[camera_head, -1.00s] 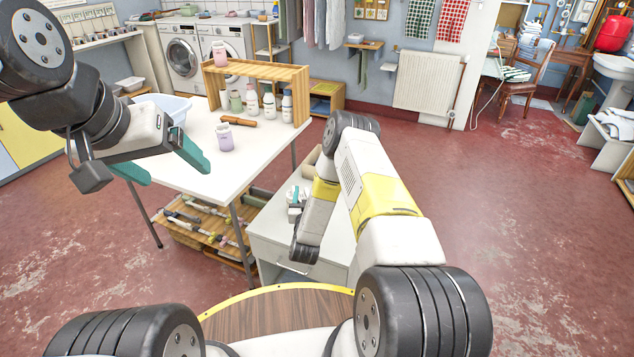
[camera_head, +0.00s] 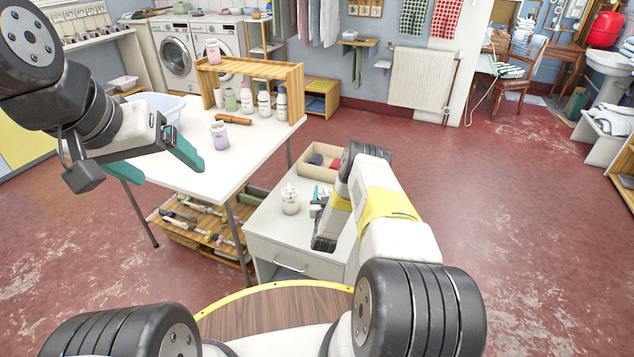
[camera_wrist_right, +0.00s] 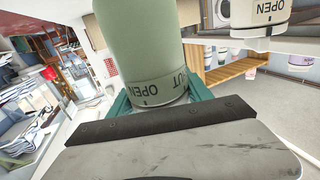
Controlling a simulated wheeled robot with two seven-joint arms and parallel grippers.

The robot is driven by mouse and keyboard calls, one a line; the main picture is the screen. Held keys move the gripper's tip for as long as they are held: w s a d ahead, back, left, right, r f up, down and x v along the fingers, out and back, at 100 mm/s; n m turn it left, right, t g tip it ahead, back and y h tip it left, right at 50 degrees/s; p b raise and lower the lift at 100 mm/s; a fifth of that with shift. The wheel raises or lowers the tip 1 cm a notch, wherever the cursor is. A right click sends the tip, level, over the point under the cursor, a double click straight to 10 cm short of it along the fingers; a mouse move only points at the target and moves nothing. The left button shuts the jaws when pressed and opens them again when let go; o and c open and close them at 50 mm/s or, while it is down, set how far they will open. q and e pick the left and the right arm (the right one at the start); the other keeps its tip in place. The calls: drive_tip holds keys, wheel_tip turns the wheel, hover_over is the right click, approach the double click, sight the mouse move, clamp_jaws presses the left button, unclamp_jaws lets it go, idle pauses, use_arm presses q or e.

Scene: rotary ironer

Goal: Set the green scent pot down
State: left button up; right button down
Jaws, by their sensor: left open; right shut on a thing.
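In the right wrist view the green scent pot (camera_wrist_right: 145,50) is between the fingers of my right gripper (camera_wrist_right: 158,105), which is shut on it. Its lower band reads OPEN and SHUT. In the head view my right gripper (camera_head: 318,202) is over the white drawer cabinet (camera_head: 275,232), and the held pot is mostly hidden by the gripper and arm. I cannot tell whether it touches the top. A cream pot (camera_head: 290,200) stands on the cabinet just left of the gripper. My left gripper (camera_head: 160,170) is open and empty in front of the white table.
A wooden box (camera_head: 318,162) stands at the cabinet's back. Red floor is clear at right.

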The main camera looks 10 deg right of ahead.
drive_tip(key=shift+w+d, duration=0.25)
drive_tip(key=shift+f, duration=1.8)
drive_tip(key=shift+f, duration=0.1)
drive_tip(key=shift+c, duration=2.2)
unclamp_jaws()
